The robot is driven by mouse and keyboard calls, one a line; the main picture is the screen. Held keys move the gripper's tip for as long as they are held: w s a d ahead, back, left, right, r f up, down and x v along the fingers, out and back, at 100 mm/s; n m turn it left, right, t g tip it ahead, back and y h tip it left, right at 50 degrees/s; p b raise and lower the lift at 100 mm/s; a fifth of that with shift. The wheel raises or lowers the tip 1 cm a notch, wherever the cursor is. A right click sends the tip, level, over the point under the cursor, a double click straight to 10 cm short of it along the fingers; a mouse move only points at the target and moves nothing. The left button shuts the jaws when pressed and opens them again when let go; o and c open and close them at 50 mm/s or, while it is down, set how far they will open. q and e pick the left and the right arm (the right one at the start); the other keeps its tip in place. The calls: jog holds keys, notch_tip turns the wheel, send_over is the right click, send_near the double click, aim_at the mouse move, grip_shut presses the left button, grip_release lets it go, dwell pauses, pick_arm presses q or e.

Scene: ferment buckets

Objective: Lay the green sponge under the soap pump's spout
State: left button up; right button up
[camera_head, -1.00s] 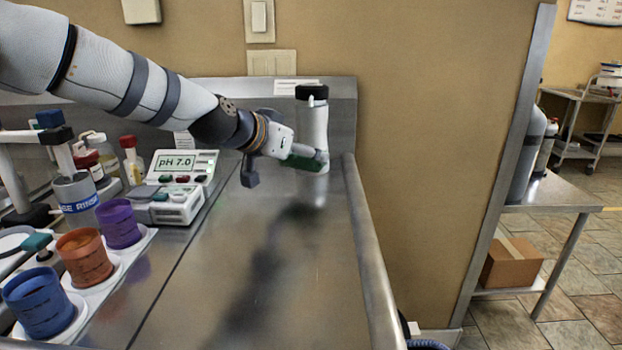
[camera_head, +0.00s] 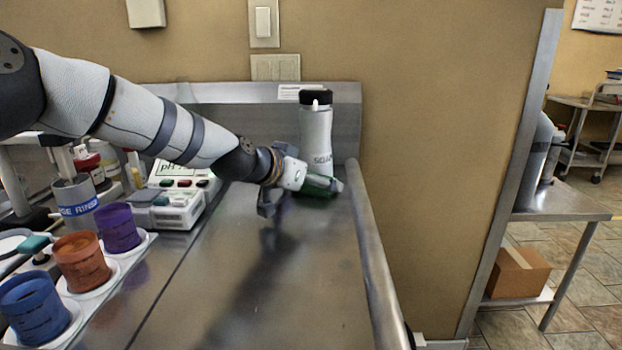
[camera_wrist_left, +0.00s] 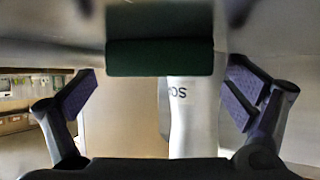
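The soap pump (camera_head: 316,135) is a white bottle with a black top and stands upright at the back right of the steel counter. Its small spout (camera_head: 315,104) faces the front. The green sponge (camera_head: 321,186) is low at the pump's front foot, below the spout, partly hidden by my left gripper (camera_head: 318,186). In the left wrist view the sponge (camera_wrist_left: 160,57) shows as a dark green block, with the pump (camera_wrist_left: 193,115) behind it. The left fingers are spread wide, with gaps on both sides of the sponge. My right gripper is not in view.
Purple (camera_head: 117,228), orange (camera_head: 82,262) and blue (camera_head: 36,308) cups stand on a white rack at the left. The counter's raised right edge (camera_head: 375,255) runs close by the pump. The counter's middle is clear.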

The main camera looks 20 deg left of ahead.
pick_arm(q)
jog(key=shift+r, duration=0.3)
jog(key=p+v, duration=0.2)
jog(key=v, duration=0.9)
jog(key=shift+s+r+p, duration=0.1)
jog(key=shift+r+p, duration=0.2)
jog(key=shift+p, duration=0.1)
jog(key=shift+s+a+f, duration=0.1)
jog(key=shift+s+a, duration=0.05)
jog(key=shift+s, duration=0.2)
jog(key=shift+f, duration=0.1)
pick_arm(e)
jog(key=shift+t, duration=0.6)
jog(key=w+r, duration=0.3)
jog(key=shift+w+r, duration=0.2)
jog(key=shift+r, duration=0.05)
